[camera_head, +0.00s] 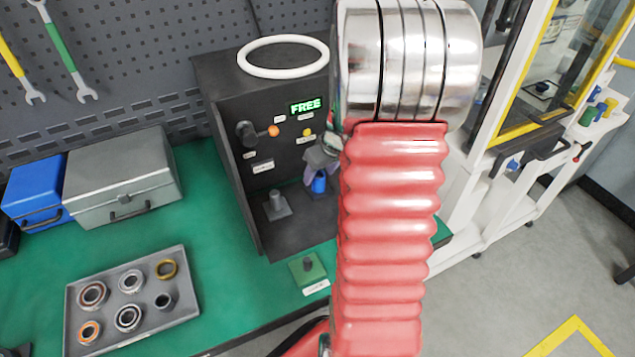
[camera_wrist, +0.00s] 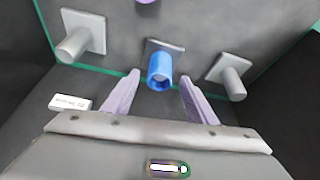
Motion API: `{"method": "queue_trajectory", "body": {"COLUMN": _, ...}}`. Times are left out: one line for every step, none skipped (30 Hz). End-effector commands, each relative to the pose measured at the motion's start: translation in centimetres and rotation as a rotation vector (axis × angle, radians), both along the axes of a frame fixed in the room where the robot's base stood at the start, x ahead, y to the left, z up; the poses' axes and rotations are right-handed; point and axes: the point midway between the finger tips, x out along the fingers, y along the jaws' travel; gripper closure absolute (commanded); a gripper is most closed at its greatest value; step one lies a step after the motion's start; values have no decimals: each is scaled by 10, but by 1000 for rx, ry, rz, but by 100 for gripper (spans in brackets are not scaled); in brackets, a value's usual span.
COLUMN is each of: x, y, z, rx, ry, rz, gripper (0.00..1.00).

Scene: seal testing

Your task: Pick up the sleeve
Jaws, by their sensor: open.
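The sleeve is a short blue tube on the middle mount of the dark test box. In the wrist view the blue sleeve (camera_wrist: 158,66) faces me end-on, with its grey base plate behind. In the head view the sleeve (camera_head: 319,185) shows just below my gripper (camera_head: 317,170), partly hidden by it. In the wrist view my gripper (camera_wrist: 160,82) has its two pale purple fingers spread, one on each side of the sleeve, with gaps showing. Nothing is held. Whether the fingertips reach past the sleeve's near end, I cannot tell.
Bare grey posts stand left (camera_wrist: 78,40) and right (camera_wrist: 230,78) of the sleeve. The test box (camera_head: 232,150) has walls, knobs and a green FREE display close around my gripper. A tray (camera_head: 75,310) with several rings lies left on the green bench.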

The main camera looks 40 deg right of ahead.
Motion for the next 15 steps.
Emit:
{"method": "queue_trajectory", "body": {"x": 1, "y": 0, "z": -7, "rx": 3, "ry": 3, "rz": 0, "gripper": 48}}
{"method": "queue_trajectory", "body": {"x": 2, "y": -1, "z": -11, "rx": 2, "ry": 3, "rz": -1, "gripper": 48}}
{"method": "queue_trajectory", "body": {"x": 4, "y": -1, "z": -15, "rx": 1, "ry": 2, "rz": 0, "gripper": 48}}
{"method": "queue_trajectory", "body": {"x": 6, "y": -1, "z": -18, "rx": 2, "ry": 2, "rz": 1, "gripper": 48}}
{"method": "queue_trajectory", "body": {"x": 7, "y": -1, "z": -20, "rx": 2, "ry": 2, "rz": 1, "gripper": 48}}
{"method": "queue_trajectory", "body": {"x": 8, "y": -2, "z": -24, "rx": 2, "ry": 2, "rz": 1, "gripper": 48}}
{"method": "queue_trajectory", "body": {"x": 9, "y": -2, "z": -26, "rx": 1, "ry": 2, "rz": 0, "gripper": 48}}
{"method": "queue_trajectory", "body": {"x": 10, "y": -2, "z": -27, "rx": 1, "ry": 1, "rz": 0, "gripper": 48}}
{"method": "queue_trajectory", "body": {"x": 10, "y": -2, "z": -28, "rx": 0, "ry": 0, "rz": 0, "gripper": 48}}
{"method": "queue_trajectory", "body": {"x": 11, "y": -2, "z": -29, "rx": 0, "ry": 0, "rz": 0, "gripper": 48}}
{"method": "queue_trajectory", "body": {"x": 11, "y": -2, "z": -29, "rx": 0, "ry": 0, "rz": 0, "gripper": 48}}
{"method": "queue_trajectory", "body": {"x": 11, "y": -2, "z": -29, "rx": 0, "ry": 0, "rz": 0, "gripper": 48}}
{"method": "queue_trajectory", "body": {"x": 11, "y": -3, "z": -29, "rx": -1, "ry": -1, "rz": 0, "gripper": 48}}
{"method": "queue_trajectory", "body": {"x": 11, "y": -3, "z": -29, "rx": -1, "ry": -1, "rz": 0, "gripper": 48}}
{"method": "queue_trajectory", "body": {"x": 11, "y": -3, "z": -29, "rx": -1, "ry": 0, "rz": 0, "gripper": 48}}
